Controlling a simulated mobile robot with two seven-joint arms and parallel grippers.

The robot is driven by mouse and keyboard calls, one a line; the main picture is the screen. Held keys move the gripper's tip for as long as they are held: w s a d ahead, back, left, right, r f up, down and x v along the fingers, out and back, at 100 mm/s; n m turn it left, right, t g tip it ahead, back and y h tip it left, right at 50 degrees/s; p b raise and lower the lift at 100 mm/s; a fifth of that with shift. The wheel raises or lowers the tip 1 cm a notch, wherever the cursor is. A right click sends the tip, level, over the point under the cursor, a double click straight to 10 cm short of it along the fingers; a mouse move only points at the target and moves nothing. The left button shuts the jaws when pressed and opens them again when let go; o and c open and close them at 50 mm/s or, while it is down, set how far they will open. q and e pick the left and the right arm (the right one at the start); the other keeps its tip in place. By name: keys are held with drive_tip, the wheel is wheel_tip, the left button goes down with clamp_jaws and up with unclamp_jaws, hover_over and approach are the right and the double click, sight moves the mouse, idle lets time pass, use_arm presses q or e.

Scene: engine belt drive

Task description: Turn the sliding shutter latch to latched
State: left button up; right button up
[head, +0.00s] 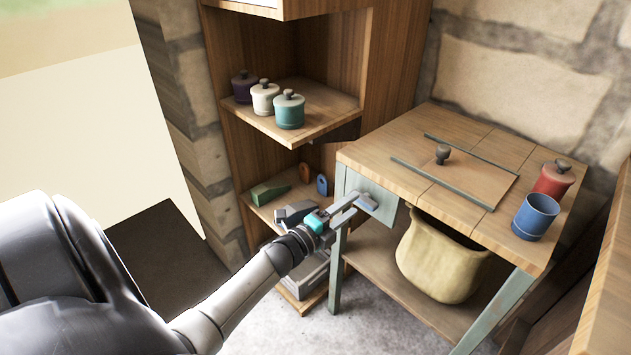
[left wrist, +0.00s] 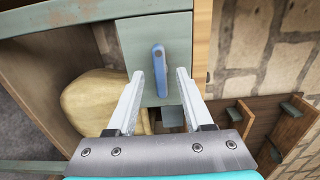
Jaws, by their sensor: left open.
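The latch is a small blue handle (head: 367,202) on the grey-green end panel (head: 383,203) of the wooden table. In the left wrist view the blue latch handle (left wrist: 159,62) points along the gap between my fingers, on its panel (left wrist: 133,42). My left gripper (head: 352,203) is open, with its fingertips close to the panel. In the left wrist view its fingers (left wrist: 160,76) stand on either side of the handle's lower end; I cannot tell whether they touch it. The sliding shutter with a dark knob (head: 443,154) lies between two rails on the tabletop. My right gripper is not in view.
A red lidded jar (head: 553,179) and a blue cup (head: 536,217) stand on the table's right side. A beige sack (head: 440,262) sits on the shelf below. A wooden shelf unit (head: 345,97) with several jars stands behind my left gripper.

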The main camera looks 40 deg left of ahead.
use_arm(q)
drive_tip(key=s+a+p, duration=0.1)
drive_tip(key=s+p, duration=0.1)
drive_tip(key=s, duration=1)
drive_tip(key=shift+s+p, duration=0.3)
drive_tip(key=shift+p, duration=0.05)
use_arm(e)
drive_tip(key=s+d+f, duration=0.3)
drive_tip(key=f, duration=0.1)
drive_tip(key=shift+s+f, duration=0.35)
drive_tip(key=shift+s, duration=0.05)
